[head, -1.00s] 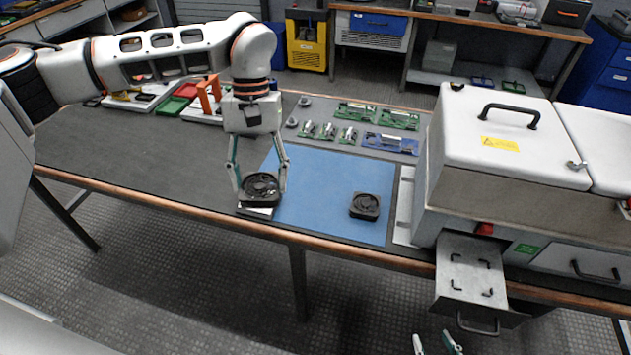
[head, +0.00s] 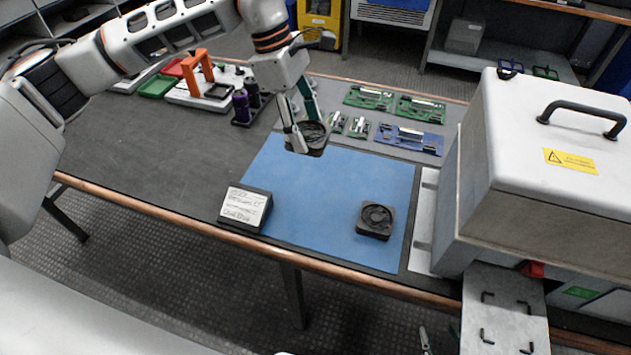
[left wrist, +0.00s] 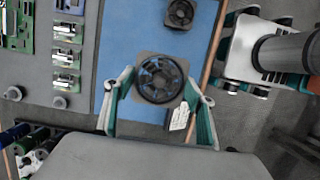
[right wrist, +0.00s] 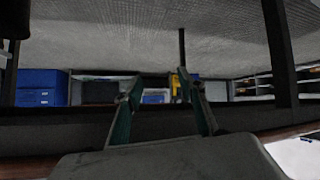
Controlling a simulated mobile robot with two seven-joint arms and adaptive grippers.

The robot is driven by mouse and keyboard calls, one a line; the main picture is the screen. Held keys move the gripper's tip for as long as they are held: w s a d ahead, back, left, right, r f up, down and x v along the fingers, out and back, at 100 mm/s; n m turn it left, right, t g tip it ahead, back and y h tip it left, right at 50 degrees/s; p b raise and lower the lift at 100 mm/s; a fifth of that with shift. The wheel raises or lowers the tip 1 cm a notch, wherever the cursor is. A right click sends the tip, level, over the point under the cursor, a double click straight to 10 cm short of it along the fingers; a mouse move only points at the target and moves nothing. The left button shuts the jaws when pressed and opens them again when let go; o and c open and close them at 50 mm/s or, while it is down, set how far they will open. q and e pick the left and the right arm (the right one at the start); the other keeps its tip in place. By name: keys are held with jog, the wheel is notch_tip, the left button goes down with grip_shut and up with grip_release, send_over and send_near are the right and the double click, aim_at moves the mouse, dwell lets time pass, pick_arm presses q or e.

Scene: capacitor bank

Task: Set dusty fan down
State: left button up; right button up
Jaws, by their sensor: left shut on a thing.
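My left gripper (head: 304,143) is shut on a dark square fan (head: 317,136), held above the far part of the blue mat (head: 325,190). In the left wrist view the fan (left wrist: 158,79) sits between both fingers, its round rotor facing the camera. A second dark fan (head: 375,220) lies on the near right part of the mat. I cannot tell from the surfaces which fan is dusty. A sign with handwriting (head: 245,208) stands at the mat's near left corner. My right gripper (right wrist: 158,84) is open and empty, low beside the table's near edge.
A white machine (head: 550,170) with a metal tray (head: 505,310) sticking out stands at the right. Green and blue boards (head: 410,138) lie behind the mat. Purple-topped parts (head: 246,104) and an orange-handled carrier (head: 200,85) stand back left. The mat's middle is clear.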

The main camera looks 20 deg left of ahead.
pick_arm(q)
notch_tip(320, 180, down, 12)
jog(key=shift+s+f+b, duration=0.1)
jog(key=shift+b, duration=0.45)
jog(key=shift+f, duration=0.7)
notch_tip(320, 180, down, 4)
jog(key=shift+b, duration=0.35)
jog(key=shift+r, duration=0.1)
jog(key=o, duration=1.1)
